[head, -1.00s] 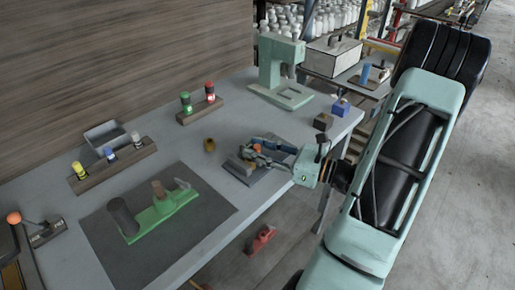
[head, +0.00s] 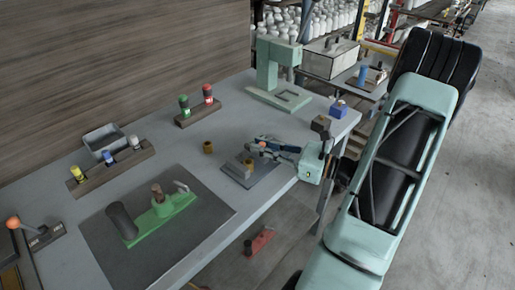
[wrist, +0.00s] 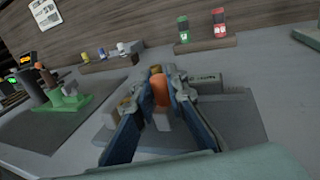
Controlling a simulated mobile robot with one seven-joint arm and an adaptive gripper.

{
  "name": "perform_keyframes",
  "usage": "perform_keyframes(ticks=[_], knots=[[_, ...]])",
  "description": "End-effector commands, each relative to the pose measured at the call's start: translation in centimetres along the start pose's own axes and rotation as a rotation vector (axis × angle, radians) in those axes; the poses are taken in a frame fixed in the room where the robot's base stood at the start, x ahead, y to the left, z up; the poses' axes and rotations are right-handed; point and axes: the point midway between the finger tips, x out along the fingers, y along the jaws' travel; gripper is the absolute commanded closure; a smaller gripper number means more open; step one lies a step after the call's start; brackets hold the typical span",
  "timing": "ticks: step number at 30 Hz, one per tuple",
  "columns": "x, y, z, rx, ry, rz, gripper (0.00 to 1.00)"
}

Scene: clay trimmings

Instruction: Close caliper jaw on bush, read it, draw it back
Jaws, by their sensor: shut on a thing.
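My gripper (head: 258,148) is shut on an orange knob (wrist: 160,92), which stands between its two blue fingers in the wrist view. The knob belongs to the caliper, whose dark base plate (head: 234,172) lies near the table's front edge. A brass bush (head: 248,163) stands on the caliper, just beside my fingers; in the wrist view it is partly hidden behind the left finger. The fingers hide much of the caliper jaw, so I cannot tell whether it touches the bush. I cannot make out a reading.
A green fixture (head: 160,215) stands on a dark mat (head: 215,212) to the left. Wooden racks with coloured pots (head: 208,97) (head: 108,158) stand towards the wall. A pale green stand (head: 268,75) and a blue-topped block (head: 338,106) are at the far end.

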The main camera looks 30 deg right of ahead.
Motion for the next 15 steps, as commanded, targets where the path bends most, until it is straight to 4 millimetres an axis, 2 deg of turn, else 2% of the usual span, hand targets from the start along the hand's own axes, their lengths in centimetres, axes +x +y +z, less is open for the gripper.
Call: perform_keyframes(ticks=[6,7,9,11,15], knots=[[0.0,0.04,-0.02,0.001,0.0,0.0,1.0],[0.0,0.04,-0.02,0.001,0.0,0.0,0.84],[0.0,0.04,-0.02,0.001,0.0,0.0,0.77],[0.0,0.04,-0.02,0.001,0.0,0.0,0.7],[0.0,0.05,-0.02,0.001,0.0,0.0,0.7]])
